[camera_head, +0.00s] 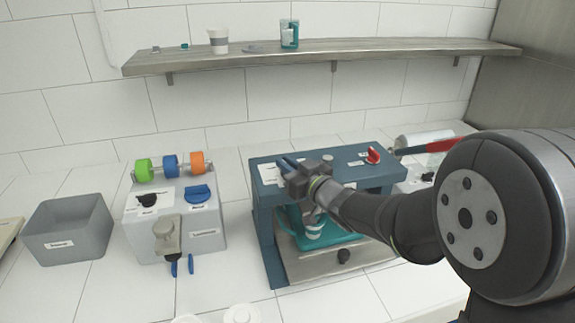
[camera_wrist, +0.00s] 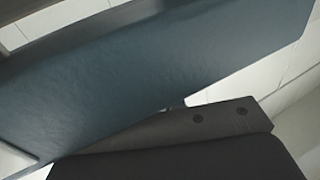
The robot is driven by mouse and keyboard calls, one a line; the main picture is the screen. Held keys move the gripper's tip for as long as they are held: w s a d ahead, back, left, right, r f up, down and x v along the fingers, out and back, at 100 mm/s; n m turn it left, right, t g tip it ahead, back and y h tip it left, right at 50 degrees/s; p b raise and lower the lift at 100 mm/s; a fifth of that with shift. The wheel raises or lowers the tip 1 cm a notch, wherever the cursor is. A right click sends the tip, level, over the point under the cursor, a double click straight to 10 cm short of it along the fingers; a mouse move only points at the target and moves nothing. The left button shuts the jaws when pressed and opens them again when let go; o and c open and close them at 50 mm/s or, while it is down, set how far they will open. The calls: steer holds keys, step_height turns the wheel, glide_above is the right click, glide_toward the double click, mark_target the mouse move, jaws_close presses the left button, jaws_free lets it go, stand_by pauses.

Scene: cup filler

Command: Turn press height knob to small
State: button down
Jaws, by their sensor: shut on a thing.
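A blue press (camera_head: 338,179) with a flat top stands at the centre right of the head view. My gripper (camera_head: 291,167) is at the left part of its top, beside a white label (camera_head: 269,173). It is shut on a small part there, by its place the press height knob, which the fingers and wrist hide. I cannot read the knob's setting. In the wrist view, the blue press surface (camera_wrist: 130,85) fills the middle and the dark gripper body covers the bottom; the fingertips and the held part are not clear.
A red knob (camera_head: 373,155) sits on the press top to the right. A grey machine (camera_head: 178,222) with coloured rollers and a grey bin (camera_head: 67,232) stand to the left. A wooden shelf (camera_head: 300,56) runs along the back wall.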

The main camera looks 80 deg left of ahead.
steer(key=m+t, duration=0.2)
steer(key=t, duration=0.2)
steer(key=m+t+y, duration=0.1)
steer(key=m+t, duration=0.2)
steer(key=t, duration=0.1)
steer(key=shift+s, duration=0.15)
steer(key=shift+m+t+h, duration=0.45)
steer(key=shift+m+t, duration=0.8)
steer(key=shift+t, duration=0.55)
steer(key=shift+m+t+h, duration=0.45)
steer(key=shift+m+t, duration=0.8)
steer(key=shift+t, duration=0.55)
steer(key=shift+r+m+t, duration=0.1)
steer(key=shift+m+t, duration=0.2)
steer(key=shift+t, duration=0.1)
steer(key=c, duration=1.5)
jaws_free()
steer(key=v, duration=1.7)
steer(key=shift+d+r, duration=0.15)
steer(key=x, duration=1.7)
steer(key=shift+f, duration=0.25)
